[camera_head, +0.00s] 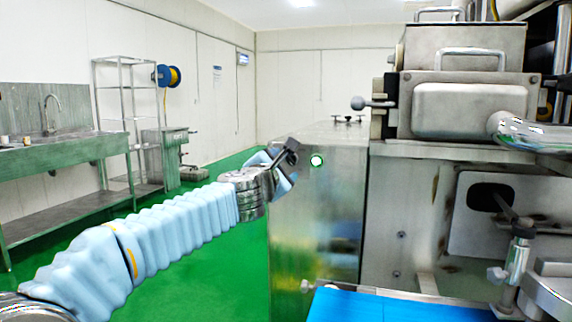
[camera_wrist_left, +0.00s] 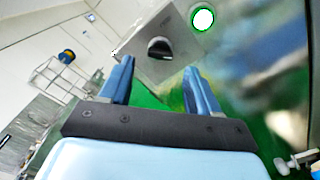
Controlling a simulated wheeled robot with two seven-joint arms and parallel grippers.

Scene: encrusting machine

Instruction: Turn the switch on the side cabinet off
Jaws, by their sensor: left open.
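The side cabinet (camera_head: 315,225) is a tall stainless steel box left of the machine. In the left wrist view the switch (camera_wrist_left: 160,48) is a dark rotary knob on a grey metal plate (camera_wrist_left: 178,22). A white round lamp with a green ring (camera_wrist_left: 203,19) sits beside it; it also shows in the head view (camera_head: 316,160). My left gripper (camera_head: 287,155) is at the cabinet's upper left side. Its blue fingers (camera_wrist_left: 159,68) are open, with the knob just beyond and between the tips, apparently untouched. In the head view the gripper hides the knob. My right gripper is out of view.
The encrusting machine (camera_head: 465,105) stands right of the cabinet, with a blue belt (camera_head: 390,307) at its lower front. A sink bench (camera_head: 65,150) and a wire rack (camera_head: 128,110) stand at the left wall. The green floor (camera_head: 200,260) left of the cabinet is clear.

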